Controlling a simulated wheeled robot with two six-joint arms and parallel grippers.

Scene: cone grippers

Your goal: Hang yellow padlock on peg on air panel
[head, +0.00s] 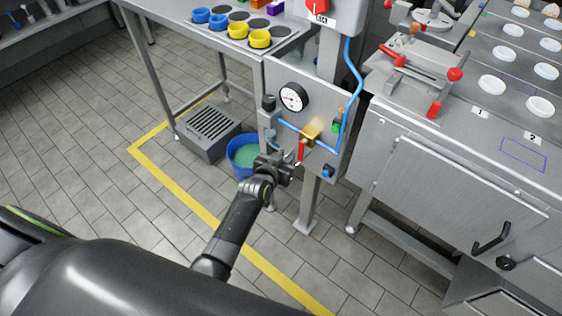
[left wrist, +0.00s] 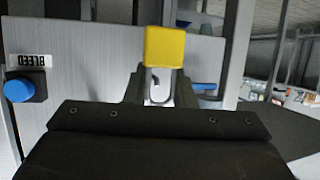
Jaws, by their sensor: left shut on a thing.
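My left gripper (head: 287,165) is at the lower front of the grey air panel (head: 275,84). In the left wrist view, the yellow padlock (left wrist: 165,47) has its body beyond the fingertips and its metal shackle between the fingers of my left gripper (left wrist: 160,90). The gripper is shut on the shackle. In the head view, I cannot surely tell the padlock from the brass-coloured block (head: 310,132) by the red lever (head: 301,150). I cannot make out the peg in either view. My right gripper is not in view.
The panel carries a gauge (head: 293,97), blue piping and a blue knob (head: 327,171); the wrist view shows the knob (left wrist: 18,88) labelled BLEED. A blue bucket (head: 235,151) and grey grated box (head: 209,131) stand behind the gripper. A steel cabinet (head: 449,188) is right.

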